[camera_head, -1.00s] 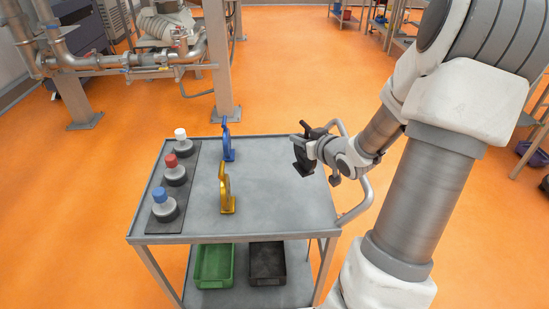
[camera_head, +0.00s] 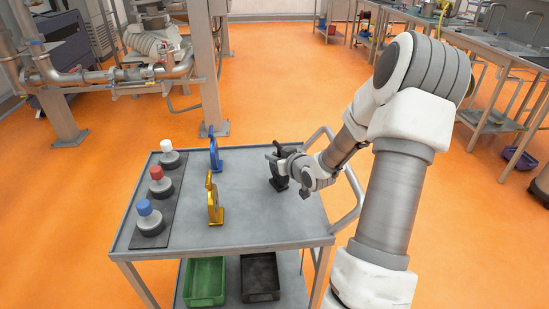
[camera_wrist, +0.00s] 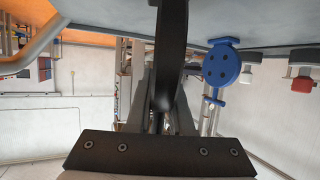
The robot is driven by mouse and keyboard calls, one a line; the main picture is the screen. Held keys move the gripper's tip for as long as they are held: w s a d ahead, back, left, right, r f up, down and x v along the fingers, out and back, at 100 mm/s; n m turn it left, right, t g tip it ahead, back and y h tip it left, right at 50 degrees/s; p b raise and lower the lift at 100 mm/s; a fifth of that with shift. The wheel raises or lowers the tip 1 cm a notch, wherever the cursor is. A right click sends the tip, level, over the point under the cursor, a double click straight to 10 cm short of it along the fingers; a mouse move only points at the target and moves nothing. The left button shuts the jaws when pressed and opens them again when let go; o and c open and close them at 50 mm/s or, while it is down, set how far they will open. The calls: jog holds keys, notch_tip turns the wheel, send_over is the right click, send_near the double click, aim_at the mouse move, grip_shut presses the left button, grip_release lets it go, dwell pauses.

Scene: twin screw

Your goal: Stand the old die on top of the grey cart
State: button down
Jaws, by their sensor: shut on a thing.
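The grey cart (camera_head: 245,229) stands in front of me, its flat grey top partly bare. My gripper (camera_head: 285,163) is shut on a black die (camera_head: 279,183), which I take to be the old die. The die is upright over the right part of the cart top, its foot at or very near the surface; I cannot tell whether it touches. In the wrist view the picture is upside down: the black die (camera_wrist: 172,45) rises between my fingers (camera_wrist: 160,105) toward the cart top (camera_wrist: 110,20). My fingers hide part of the die.
A blue die (camera_head: 215,156) and a yellow die (camera_head: 214,204) stand left of my gripper. Bottles with white, red and blue caps stand on a dark mat (camera_head: 133,240) at the cart's left. Green (camera_head: 204,281) and black (camera_head: 260,277) bins sit below. The top's front right is clear.

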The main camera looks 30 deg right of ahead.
jog(key=shift+r, duration=0.1)
jog(key=c, duration=0.8)
grip_release()
jog(key=shift+f, duration=0.2)
jog(key=shift+r, duration=0.15)
jog(key=shift+s+r, duration=0.2)
jog(key=shift+s, duration=0.1)
jog(key=p+v, duration=0.2)
jog(key=v, duration=0.9)
jog(key=shift+s, duration=0.25)
